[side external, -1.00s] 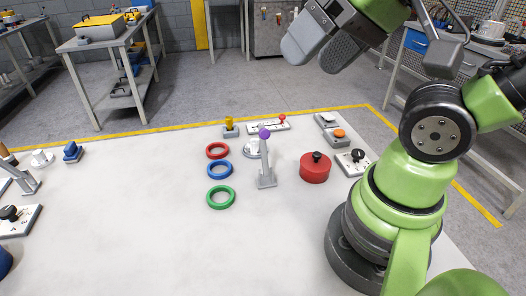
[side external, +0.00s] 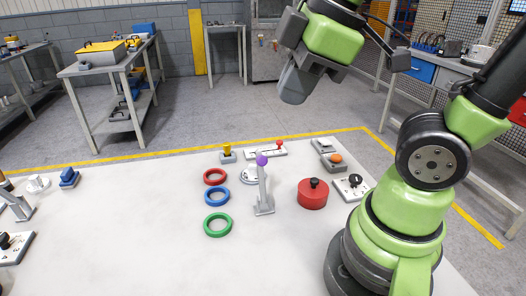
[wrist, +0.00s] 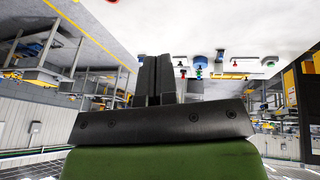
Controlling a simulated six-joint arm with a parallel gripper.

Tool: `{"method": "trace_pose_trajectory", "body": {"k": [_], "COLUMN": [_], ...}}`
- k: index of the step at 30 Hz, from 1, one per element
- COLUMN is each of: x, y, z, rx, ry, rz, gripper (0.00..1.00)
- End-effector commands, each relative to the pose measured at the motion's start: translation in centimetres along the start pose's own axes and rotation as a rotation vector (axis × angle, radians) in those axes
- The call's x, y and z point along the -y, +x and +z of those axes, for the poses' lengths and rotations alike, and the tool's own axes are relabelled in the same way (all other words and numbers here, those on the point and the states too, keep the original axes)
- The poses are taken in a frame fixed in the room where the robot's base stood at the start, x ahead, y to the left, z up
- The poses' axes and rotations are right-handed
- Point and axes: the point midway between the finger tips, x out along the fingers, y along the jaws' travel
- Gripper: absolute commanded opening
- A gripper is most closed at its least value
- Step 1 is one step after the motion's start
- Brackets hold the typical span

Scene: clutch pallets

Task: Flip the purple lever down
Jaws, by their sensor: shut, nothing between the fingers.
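The purple lever (side external: 261,160) is a purple ball on a grey stem, held by a small grey bracket on the white table. It stands about upright, with the ball at the top. My gripper (side external: 293,92) is shut and empty, high above the table and up and to the right of the lever, clearly apart from it. In the wrist view my gripper's dark fingers (wrist: 154,62) lie side by side. I cannot make out the purple lever in the wrist view.
Red, blue and green rings (side external: 217,225) lie left of the lever. A red round block with a black knob (side external: 312,195) stands to its right. The table's left middle is clear.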

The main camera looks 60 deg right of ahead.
Motion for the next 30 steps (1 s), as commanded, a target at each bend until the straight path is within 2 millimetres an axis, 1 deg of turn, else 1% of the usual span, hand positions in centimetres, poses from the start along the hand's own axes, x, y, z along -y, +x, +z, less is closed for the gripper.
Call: {"method": "trace_pose_trajectory", "body": {"k": [1, 9, 12, 15, 18, 21, 24, 30], "x": [-0.3, -1.9, -2.4, -2.9, -3.2, -3.4, -3.5, -3.5], "y": [0.5, 2.8, 3.7, 4.4, 5.0, 5.4, 5.5, 5.6], "z": [-0.1, -0.7, -0.8, -0.9, -0.9, -1.0, -1.0, -1.0], "rx": [0.034, 0.170, 0.204, 0.226, 0.237, 0.241, 0.243, 0.243], "ry": [-0.130, -0.874, -1.130, -1.344, -1.505, -1.608, -1.660, -1.674], "rz": [-0.013, -0.119, -0.178, -0.236, -0.285, -0.317, -0.333, -0.337], "gripper": [0.00, 0.00, 0.00, 0.00, 0.00, 0.00, 0.00, 0.00]}}
